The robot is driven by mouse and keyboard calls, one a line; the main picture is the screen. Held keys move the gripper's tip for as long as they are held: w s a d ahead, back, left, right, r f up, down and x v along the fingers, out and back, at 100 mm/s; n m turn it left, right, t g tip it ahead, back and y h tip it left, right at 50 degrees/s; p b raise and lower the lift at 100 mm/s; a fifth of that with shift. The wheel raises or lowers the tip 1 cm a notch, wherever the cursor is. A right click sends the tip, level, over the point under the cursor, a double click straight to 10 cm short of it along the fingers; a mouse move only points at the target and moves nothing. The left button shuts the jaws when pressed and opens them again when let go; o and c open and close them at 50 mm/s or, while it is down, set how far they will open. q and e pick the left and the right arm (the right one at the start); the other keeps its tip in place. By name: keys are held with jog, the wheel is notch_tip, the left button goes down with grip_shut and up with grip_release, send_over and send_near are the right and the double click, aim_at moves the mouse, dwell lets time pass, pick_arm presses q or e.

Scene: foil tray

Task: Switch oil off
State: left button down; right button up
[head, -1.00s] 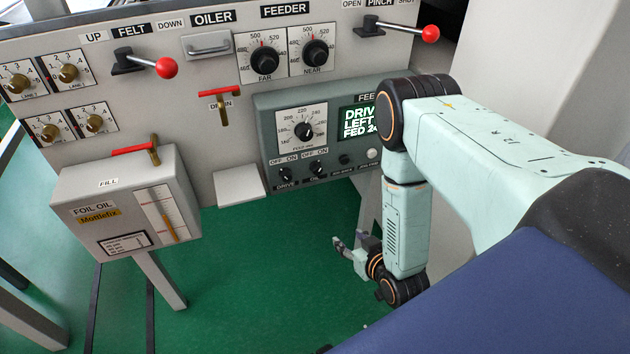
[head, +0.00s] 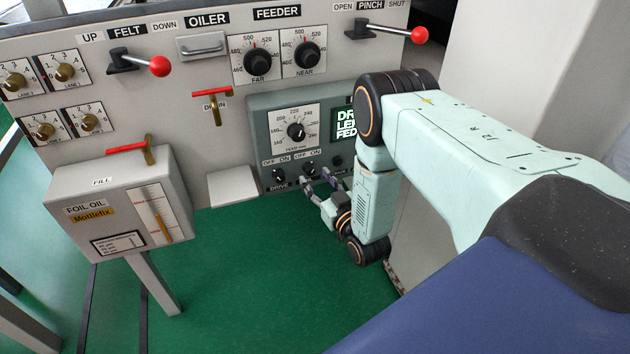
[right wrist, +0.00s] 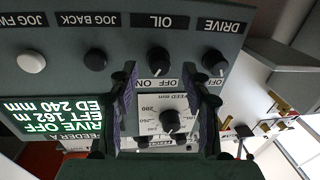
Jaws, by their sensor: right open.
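The black OIL knob (head: 309,169) is on the lower part of the grey-green feeder panel (head: 262,112), right of the DRIVE knob (head: 279,175). OFF and ON are printed above both knobs; I cannot tell clearly which way the OIL knob's pointer is turned. In the upside-down right wrist view the OIL knob (right wrist: 158,62) shows between and beyond the fingertips, with the DRIVE knob (right wrist: 214,62) to its right. My right gripper (head: 318,182) is open and empty, just below and in front of the OIL knob, seemingly apart from it. My left gripper is not in view.
A white jog button (right wrist: 31,62) and the JOG BACK button (right wrist: 96,60) sit beside the OIL knob. The screen (right wrist: 52,104) reads drive off. A dial (head: 296,130) is above. The foil oil box (head: 120,205) stands left; green floor is clear below.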

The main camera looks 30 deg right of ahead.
jog(key=shift+w+d+f, duration=0.1)
jog(key=shift+w+f, duration=0.05)
jog(key=shift+w, duration=0.55)
jog(key=shift+r, duration=0.2)
jog(key=shift+f, duration=0.1)
jog(key=shift+c, duration=1.2)
grip_shut()
